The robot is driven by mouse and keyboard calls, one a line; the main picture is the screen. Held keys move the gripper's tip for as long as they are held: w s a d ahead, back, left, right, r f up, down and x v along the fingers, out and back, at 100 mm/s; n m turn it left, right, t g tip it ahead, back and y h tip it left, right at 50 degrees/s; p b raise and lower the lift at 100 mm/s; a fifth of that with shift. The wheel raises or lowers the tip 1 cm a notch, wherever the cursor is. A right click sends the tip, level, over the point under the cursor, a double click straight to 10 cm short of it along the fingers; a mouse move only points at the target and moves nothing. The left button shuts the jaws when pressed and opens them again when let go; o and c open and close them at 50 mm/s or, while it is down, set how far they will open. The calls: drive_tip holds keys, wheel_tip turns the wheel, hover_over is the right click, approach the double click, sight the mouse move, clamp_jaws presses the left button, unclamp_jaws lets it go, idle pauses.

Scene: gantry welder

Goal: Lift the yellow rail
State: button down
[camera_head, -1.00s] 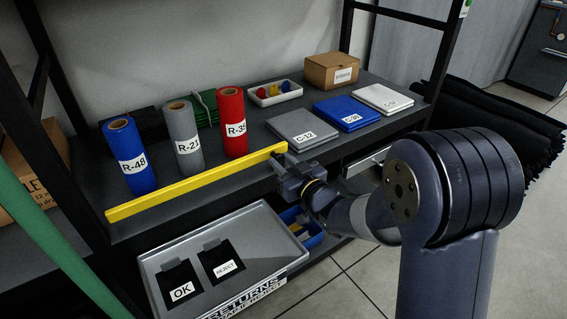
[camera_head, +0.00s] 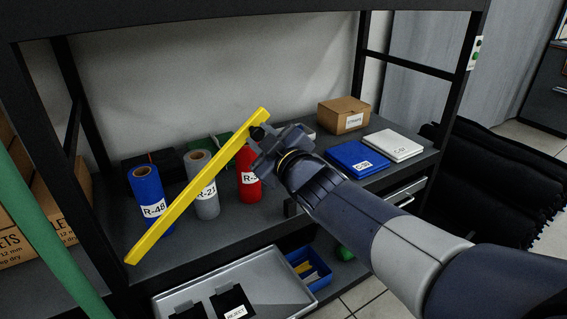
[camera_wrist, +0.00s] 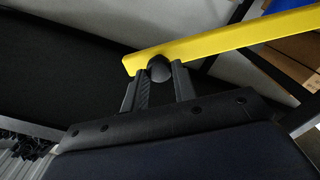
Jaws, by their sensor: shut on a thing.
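The yellow rail (camera_head: 196,187) slants across the head view, its right end high and its left end low near the shelf's front edge. My gripper (camera_head: 260,138) is at the rail's upper right end, shut on a dark round knob there. In the wrist view the knob (camera_wrist: 159,68) sits between the fingers of my gripper (camera_wrist: 160,82), and the rail (camera_wrist: 220,42) runs from there to the upper right. Whether the rail's left end is fixed to something is not clear.
A blue pack (camera_head: 356,158), a white pack (camera_head: 392,145) and a cardboard box (camera_head: 343,115) are on the shelf at right. A grey tray (camera_head: 180,304) is below. A dark upper beam (camera_head: 230,18) spans the top.

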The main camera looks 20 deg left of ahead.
drive_tip(key=s+a+r+n+b, duration=0.7)
drive_tip(key=s+a+r, duration=0.6)
drive_tip(key=s, duration=0.3)
drive_tip(key=shift+a+r+b, duration=0.4)
drive_tip(key=shift+a+b, duration=0.05)
drive_tip(key=shift+b, duration=0.25)
drive_tip(key=shift+s, duration=0.1)
drive_tip(key=c, duration=1.1)
unclamp_jaws()
drive_tip(key=shift+c, duration=0.2)
drive_tip(key=v, duration=1)
drive_tip(key=shift+s+d+b, duration=0.2)
drive_tip(key=shift+d+b, duration=0.1)
drive_tip(key=shift+b, duration=0.15)
